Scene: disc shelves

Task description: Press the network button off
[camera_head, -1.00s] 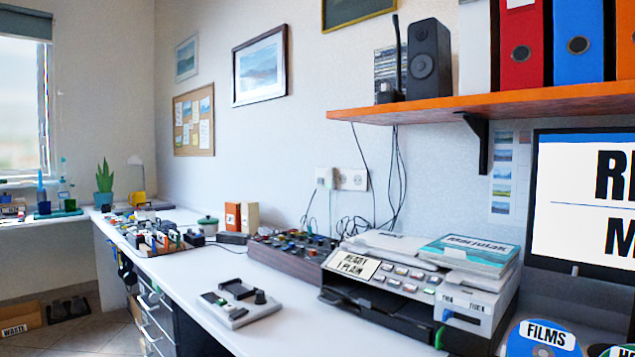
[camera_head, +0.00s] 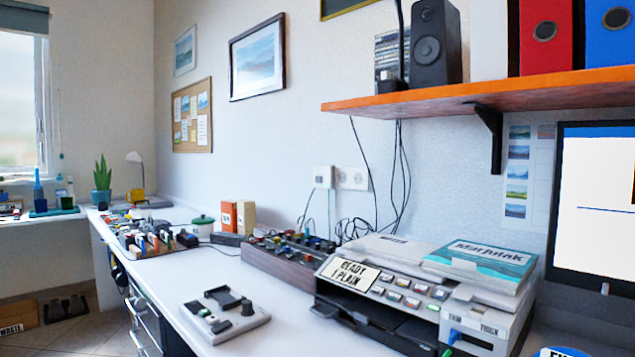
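No button marked "network" can be read in the head view. A printer (camera_head: 420,300) with a "READY / 1 PLAIN" display (camera_head: 348,274) stands on the white desk and has several small buttons (camera_head: 408,290) on its sloped front panel; their labels are too small to read. A small grey device (camera_head: 226,320) with dark parts and tiny coloured controls lies on the desk left of the printer. A white box (camera_head: 323,176) is on the wall beside a socket (camera_head: 353,178). Neither of my grippers is in view.
An orange shelf (camera_head: 560,92) with a speaker (camera_head: 435,45) and binders overhangs the printer. A monitor (camera_head: 600,210) stands at the right. A box of knobs (camera_head: 285,262) sits behind the grey device.

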